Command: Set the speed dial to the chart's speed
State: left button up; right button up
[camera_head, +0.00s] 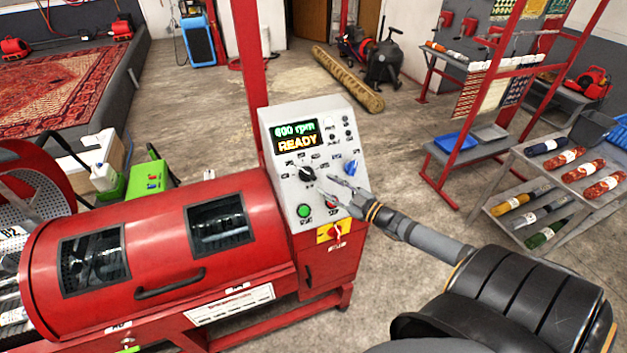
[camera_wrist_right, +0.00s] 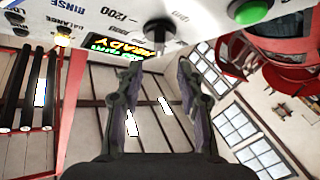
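The black speed dial (camera_head: 307,174) is on the sloped grey control panel (camera_head: 283,190) of a red spinner. Its pointer direction is too small to read. The display (camera_head: 297,136) seems to read 600 rpm and READY. My right gripper (camera_head: 333,187) is open and empty, just right of and below the dial. In the right wrist view the dial (camera_wrist_right: 158,30) lies beyond the gap between the parted fingertips (camera_wrist_right: 159,66), apart from them; a 1200 mark shows beside it. No speed chart is readable. My left gripper is not in view.
A blue knob (camera_head: 351,167), a green button (camera_head: 304,211) and a red-on-yellow switch (camera_head: 331,232) surround the dial area. The red drum (camera_head: 160,235) stands to the left. A table with rolled rugs (camera_head: 565,158) is at right. Floor between is clear.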

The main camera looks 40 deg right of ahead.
aim_at(310, 175)
jog(key=b+x, duration=0.1)
jog(key=x, duration=0.4)
jog(key=shift+w+d+f+b, duration=0.15)
jog(key=shift+w+f+b, duration=0.05)
jog(key=shift+b, duration=0.1)
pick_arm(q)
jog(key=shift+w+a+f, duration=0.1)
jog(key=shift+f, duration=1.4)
pick_arm(e)
jog(key=shift+w+a+r, duration=0.1)
jog(key=shift+w+a, duration=0.15)
jog(key=shift+w, duration=0.45)
jog(key=shift+c, duration=0.3)
grip_shut()
